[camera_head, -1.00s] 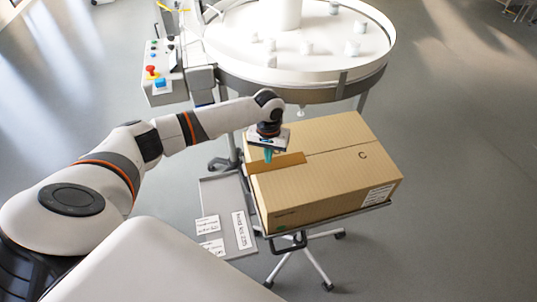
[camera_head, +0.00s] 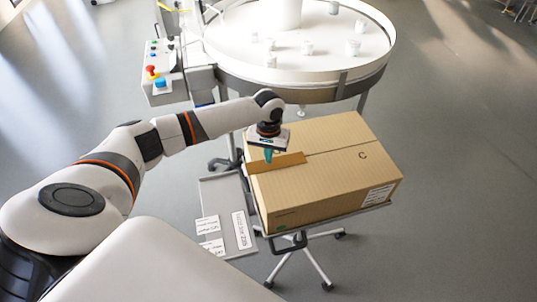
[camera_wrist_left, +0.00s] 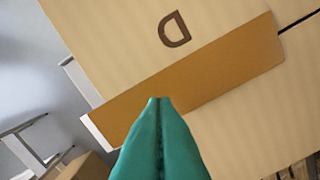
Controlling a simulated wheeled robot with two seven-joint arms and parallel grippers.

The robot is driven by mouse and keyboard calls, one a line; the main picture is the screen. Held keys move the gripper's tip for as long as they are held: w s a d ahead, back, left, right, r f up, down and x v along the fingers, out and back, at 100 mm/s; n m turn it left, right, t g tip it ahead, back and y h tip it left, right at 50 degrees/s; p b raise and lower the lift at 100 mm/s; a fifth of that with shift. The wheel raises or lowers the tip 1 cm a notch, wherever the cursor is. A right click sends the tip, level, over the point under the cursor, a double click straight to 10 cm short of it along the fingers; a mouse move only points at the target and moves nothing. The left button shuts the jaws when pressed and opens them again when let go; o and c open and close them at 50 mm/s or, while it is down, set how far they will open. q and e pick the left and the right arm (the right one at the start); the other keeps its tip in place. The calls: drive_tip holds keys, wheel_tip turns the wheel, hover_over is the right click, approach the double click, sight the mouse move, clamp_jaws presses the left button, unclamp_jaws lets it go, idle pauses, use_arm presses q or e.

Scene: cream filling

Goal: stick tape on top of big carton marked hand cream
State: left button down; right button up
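The big carton (camera_head: 330,185) stands closed on a wheeled stand in the head view, with a seam across its top. A brown strip of tape (camera_head: 288,163) lies along the left part of the seam; the wrist view shows the tape (camera_wrist_left: 200,75) across the carton top (camera_wrist_left: 120,30), near a dark letter. The carton's white label (camera_head: 377,195) is too small to read. My left gripper (camera_head: 268,157) is over the tape. Its teal fingers (camera_wrist_left: 160,100) are together, with tips overlapping the tape in view; I cannot tell whether they touch it. My right gripper is not in view.
A grey tray with white labels (camera_head: 228,190) is left of the carton. A round white table (camera_head: 310,65) with several small white jars stands behind, beside a control box (camera_head: 160,88). The floor to the right is clear.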

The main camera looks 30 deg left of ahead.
use_arm(q)
drive_tip(key=shift+s+f+b, duration=0.1)
drive_tip(key=shift+f+b, duration=0.2)
drive_tip(key=shift+f, duration=0.65)
idle(0.7)
wheel_tip(320, 180, up, 6)
drive_tip(key=p, duration=0.8)
drive_tip(key=shift+r, duration=0.1)
